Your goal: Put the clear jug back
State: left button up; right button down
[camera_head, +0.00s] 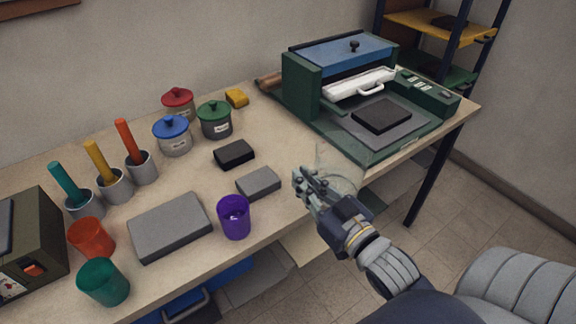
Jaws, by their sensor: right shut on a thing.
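The clear jug (341,169) is see-through and shows only faintly at the table's front edge, just beyond my right gripper. My right gripper (311,180) is shut on the jug; its fingers cover part of it. Whether the jug touches the table or hangs just above it, I cannot tell. My left gripper is not in view.
A green machine with a blue lid (345,52) stands at the back right. A grey block (258,182), black block (234,154) and purple cup (234,217) lie left of my gripper. Lidded pots, including a blue-lidded one (172,136), stand behind. A grey slab (170,226) lies farther left.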

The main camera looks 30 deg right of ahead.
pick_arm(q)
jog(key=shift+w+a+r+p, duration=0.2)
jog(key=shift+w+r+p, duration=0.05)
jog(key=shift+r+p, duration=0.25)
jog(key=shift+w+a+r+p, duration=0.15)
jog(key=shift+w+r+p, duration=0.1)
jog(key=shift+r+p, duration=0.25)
pick_arm(e)
jog(key=w+d+f, duration=0.1)
jog(key=w+f, duration=0.3)
jog(key=w, duration=0.7)
jog(key=shift+d+f, duration=0.15)
jog(key=shift+d, duration=0.05)
jog(key=shift+f, duration=0.15)
jog(key=c, duration=1.7)
grip_release()
